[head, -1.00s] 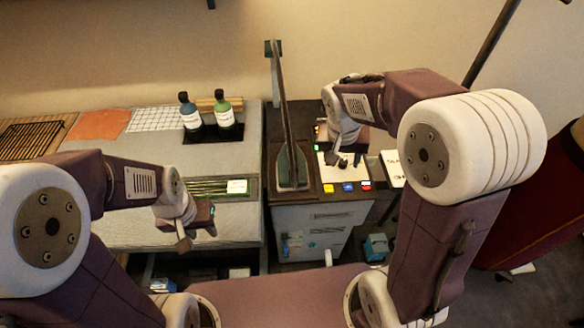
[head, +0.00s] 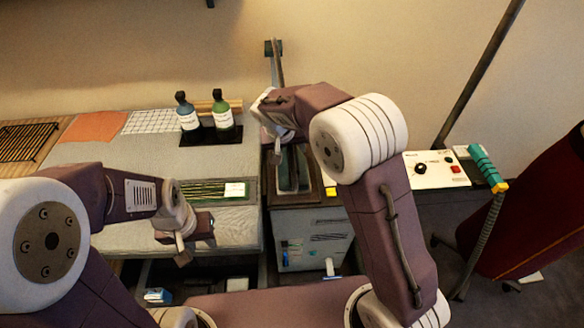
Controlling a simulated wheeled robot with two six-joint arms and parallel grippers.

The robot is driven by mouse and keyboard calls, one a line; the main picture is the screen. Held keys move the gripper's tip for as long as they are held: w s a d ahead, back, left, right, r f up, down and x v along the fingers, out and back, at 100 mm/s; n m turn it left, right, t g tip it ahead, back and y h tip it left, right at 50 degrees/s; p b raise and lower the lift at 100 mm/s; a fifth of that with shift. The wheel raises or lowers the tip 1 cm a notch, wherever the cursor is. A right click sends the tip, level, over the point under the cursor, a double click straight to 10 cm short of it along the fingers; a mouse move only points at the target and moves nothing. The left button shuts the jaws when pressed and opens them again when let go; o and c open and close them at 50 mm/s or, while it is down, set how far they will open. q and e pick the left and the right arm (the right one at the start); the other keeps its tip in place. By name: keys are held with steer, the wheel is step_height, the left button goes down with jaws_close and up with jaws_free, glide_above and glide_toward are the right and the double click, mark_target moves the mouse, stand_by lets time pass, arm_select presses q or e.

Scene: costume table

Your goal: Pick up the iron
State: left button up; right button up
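A pointed grey-green shape (head: 302,167), which may be the iron, rests in a brown-edged tray (head: 312,196) on the cabinet at centre. My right arm now covers much of it, so I cannot tell for sure. My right gripper (head: 278,152) is over the left part of this tray, close to the pointed shape. Its fingers are small and dark, and I cannot tell whether they touch it. My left gripper (head: 196,248) hangs empty at the front edge of the padded table (head: 120,225), fingers apart.
Two bottles, blue (head: 188,117) and green (head: 222,115), stand on a dark tray left of the cabinet. A white control box (head: 432,170) and a teal-and-yellow handle (head: 487,168) are on the right. A thin post (head: 277,62) rises behind the tray.

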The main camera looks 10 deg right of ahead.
steer(key=x, duration=0.3)
steer(key=shift+w+d+f, duration=0.15)
steer(key=shift+w+f, duration=0.05)
steer(key=shift+w, duration=0.1)
steer(key=shift+s+r, duration=0.1)
jaws_close()
stand_by(0.9)
